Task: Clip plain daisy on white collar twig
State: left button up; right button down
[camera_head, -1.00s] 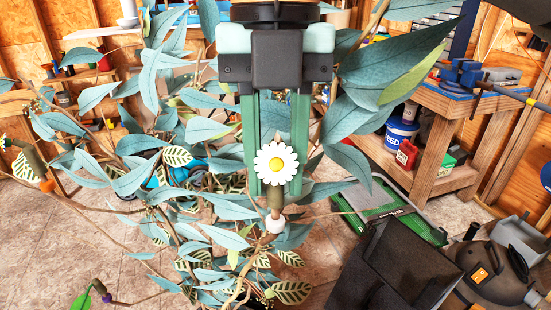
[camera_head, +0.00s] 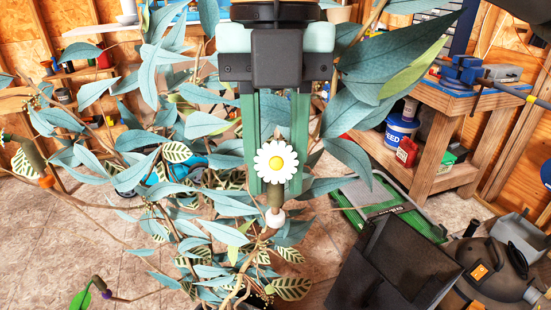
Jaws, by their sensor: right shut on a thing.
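The plain daisy (camera_head: 276,162), white petals with a yellow middle, is held upright in my right gripper (camera_head: 274,180). The green fingers point down and are shut on it. Its olive-brown clip body (camera_head: 275,194) hangs below the flower, in line with a twig. The white collar (camera_head: 275,219) on that twig sits just under the clip, with a short brown piece between them. I cannot tell whether the clip is around the twig or only in front of it. My left gripper is not in view.
Blue-green leaves and thin branches surround the gripper. Other twigs carry an orange collar (camera_head: 46,181) and a purple collar (camera_head: 107,294) at the left. A black bin (camera_head: 390,270) stands at the lower right, and a wooden workbench (camera_head: 445,130) behind it.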

jog(key=shift+c, duration=1.2)
grip_release()
jog(key=shift+w+r+p, duration=0.15)
jog(key=shift+r+p, duration=1.6)
jog(key=shift+p, duration=0.05)
jog(key=shift+w+r+p, duration=0.15)
jog(key=shift+r+p, duration=1.6)
jog(key=shift+p, duration=0.05)
